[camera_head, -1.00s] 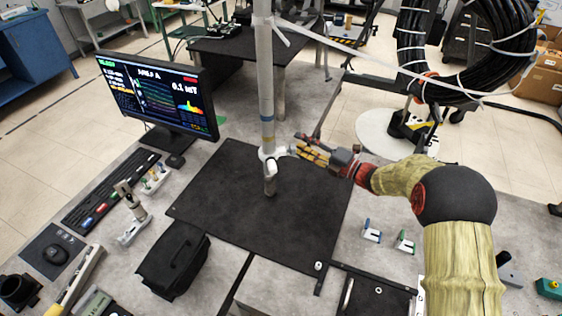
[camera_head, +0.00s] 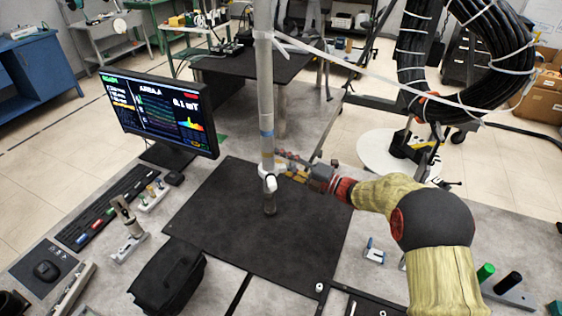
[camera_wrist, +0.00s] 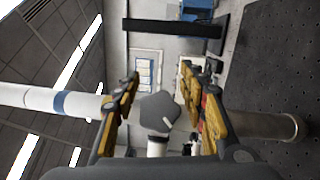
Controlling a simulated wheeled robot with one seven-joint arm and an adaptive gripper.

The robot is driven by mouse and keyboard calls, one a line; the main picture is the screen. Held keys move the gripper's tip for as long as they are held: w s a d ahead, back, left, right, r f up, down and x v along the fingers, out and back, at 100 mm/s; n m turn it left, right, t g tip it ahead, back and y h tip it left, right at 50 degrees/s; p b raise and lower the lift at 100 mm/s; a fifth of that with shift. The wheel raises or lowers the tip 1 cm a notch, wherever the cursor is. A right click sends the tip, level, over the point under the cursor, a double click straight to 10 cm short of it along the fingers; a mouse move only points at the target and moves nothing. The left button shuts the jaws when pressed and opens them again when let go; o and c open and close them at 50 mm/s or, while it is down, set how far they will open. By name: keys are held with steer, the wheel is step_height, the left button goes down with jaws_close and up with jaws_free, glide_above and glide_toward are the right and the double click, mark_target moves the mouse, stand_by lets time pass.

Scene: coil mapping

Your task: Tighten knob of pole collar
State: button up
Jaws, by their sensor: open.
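The upright pole (camera_head: 265,95) is pale grey with a blue band and stands on the black mat (camera_head: 225,215). The white pole collar (camera_head: 267,171) sits low on it. My gripper (camera_head: 286,169) is open just right of the collar, its yellow fingers pointing at it. In the wrist view the pole (camera_wrist: 50,101) lies sideways, its lower end (camera_wrist: 265,126) at right. A dark grey knob (camera_wrist: 160,112) shows between the spread fingertips of my gripper (camera_wrist: 158,100), with a white piece below it. I cannot tell whether the fingers touch the knob. The fingers partly hide the pole.
A monitor (camera_head: 160,112) stands at left behind a keyboard. A black case (camera_head: 168,277) lies at front left. A thin white line runs from the pole's upper part towards the black cable coil (camera_head: 485,60) at upper right. The mat around the pole's foot is clear.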

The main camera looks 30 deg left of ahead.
steer(key=c, duration=0.4)
jaws_close()
stand_by(0.4)
